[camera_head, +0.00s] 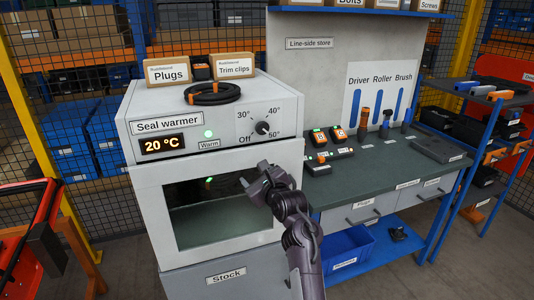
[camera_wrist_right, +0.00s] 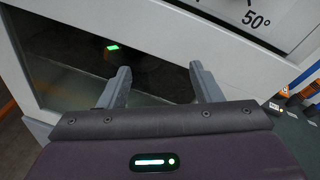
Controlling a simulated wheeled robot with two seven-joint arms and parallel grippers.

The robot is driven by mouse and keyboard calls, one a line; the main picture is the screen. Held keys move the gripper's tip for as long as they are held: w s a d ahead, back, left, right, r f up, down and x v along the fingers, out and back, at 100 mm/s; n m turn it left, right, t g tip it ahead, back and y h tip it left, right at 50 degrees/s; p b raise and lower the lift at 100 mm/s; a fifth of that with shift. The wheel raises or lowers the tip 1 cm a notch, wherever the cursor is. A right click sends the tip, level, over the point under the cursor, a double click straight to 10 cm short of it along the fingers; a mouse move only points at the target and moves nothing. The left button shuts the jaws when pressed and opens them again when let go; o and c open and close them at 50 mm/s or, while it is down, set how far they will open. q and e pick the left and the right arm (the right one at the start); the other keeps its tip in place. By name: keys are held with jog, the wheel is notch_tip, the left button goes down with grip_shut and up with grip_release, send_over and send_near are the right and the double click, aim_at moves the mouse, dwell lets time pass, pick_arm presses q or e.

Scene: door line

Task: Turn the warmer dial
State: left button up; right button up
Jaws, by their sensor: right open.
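The seal warmer (camera_head: 212,121) is a white box on a stand, with a display reading 20 °C and a lit green light above "Warm". Its dark dial (camera_head: 262,128) is at the right of the front panel, among marks for Off, 30°, 40° and 50°. My right gripper (camera_head: 257,178) is below the dial, in front of the dark window, apart from the dial. In the right wrist view its two fingers (camera_wrist_right: 161,82) are spread with nothing between them. That view shows the 50° mark at the top right; the dial's knob is not clearly seen. My left gripper is not in view.
A coiled black ring (camera_head: 212,94) and boxes labelled Plugs (camera_head: 166,72) and Trim clips (camera_head: 233,67) sit on the warmer. A workbench (camera_head: 375,175) with tools and chargers stands to the right. A red frame (camera_head: 30,235) is at the left.

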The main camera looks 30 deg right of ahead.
aim_at(263, 130)
jog(key=s+d+r+m+t+h, duration=0.1)
jog(key=s+d+r+m, duration=0.15)
jog(key=r, duration=0.25)
jog(key=s+d+r+m+t+h, duration=0.1)
jog(key=r+m, duration=0.2)
jog(key=r, duration=0.3)
jog(key=shift+m+g, duration=0.25)
jog(key=shift+g, duration=0.05)
jog(key=x, duration=0.2)
jog(key=p+x, duration=0.1)
jog(key=x, duration=0.1)
jog(key=p+x, duration=0.1)
jog(key=x, duration=0.1)
jog(key=shift+d, duration=0.3)
jog(key=shift+p+x, duration=0.4)
jog(key=shift+x, duration=0.4)
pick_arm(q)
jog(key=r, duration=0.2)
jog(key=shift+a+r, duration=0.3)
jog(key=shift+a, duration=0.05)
pick_arm(e)
jog(key=shift+f, duration=0.15)
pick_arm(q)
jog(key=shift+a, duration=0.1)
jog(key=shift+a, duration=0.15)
pick_arm(e)
jog(key=c, duration=1)
